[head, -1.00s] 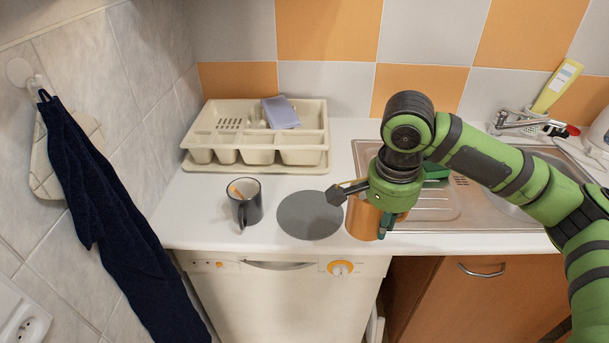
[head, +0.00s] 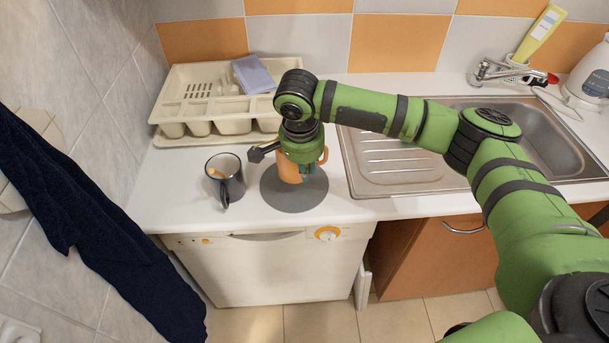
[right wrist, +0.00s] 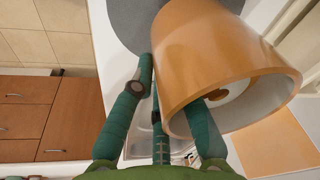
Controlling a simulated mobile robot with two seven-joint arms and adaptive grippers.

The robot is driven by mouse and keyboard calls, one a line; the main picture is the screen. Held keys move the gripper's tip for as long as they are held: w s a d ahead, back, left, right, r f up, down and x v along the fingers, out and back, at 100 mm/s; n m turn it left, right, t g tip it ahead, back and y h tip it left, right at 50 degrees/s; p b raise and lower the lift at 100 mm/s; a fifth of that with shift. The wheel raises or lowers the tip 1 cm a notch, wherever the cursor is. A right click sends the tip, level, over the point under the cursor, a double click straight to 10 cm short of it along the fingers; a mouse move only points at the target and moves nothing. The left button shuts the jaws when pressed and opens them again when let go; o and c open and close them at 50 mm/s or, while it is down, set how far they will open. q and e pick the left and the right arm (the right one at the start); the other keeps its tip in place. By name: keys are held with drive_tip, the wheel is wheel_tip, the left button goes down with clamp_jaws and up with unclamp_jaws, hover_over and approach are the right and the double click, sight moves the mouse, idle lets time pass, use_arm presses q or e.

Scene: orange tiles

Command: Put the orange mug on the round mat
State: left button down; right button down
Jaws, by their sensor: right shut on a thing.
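The orange mug (head: 288,174) is over the round grey mat (head: 290,202), within its outline in the head view. I cannot tell whether its base touches the mat. My right gripper (head: 305,168) comes from above and is shut on the mug's wall. In the right wrist view the mug (right wrist: 205,50) fills the upper middle, and the right gripper (right wrist: 172,88) has one finger inside its mouth and one outside. Part of the mat (right wrist: 130,22) shows behind the mug there. My left gripper is not in view.
A dark grey mug (head: 226,182) with something in it stands left of the mat. A cream dish rack (head: 200,140) with a bluish item sits behind. The steel sink (head: 390,180) lies to the right. The counter's front edge runs just before the mat.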

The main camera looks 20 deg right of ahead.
drive_tip(key=shift+w+a+f+p, duration=0.15)
drive_tip(key=shift+f+p, duration=0.4)
drive_tip(key=shift+f, duration=1.5)
drive_tip(key=c, duration=1.3)
unclamp_jaws()
drive_tip(key=shift+f, duration=0.15)
drive_tip(key=shift+o, duration=0.2)
wheel_tip(320, 180, up, 12)
drive_tip(key=s+a+b, duration=0.1)
drive_tip(key=shift+s+a+b, duration=0.15)
drive_tip(key=shift+s+b, duration=0.2)
drive_tip(key=shift+s, duration=0.05)
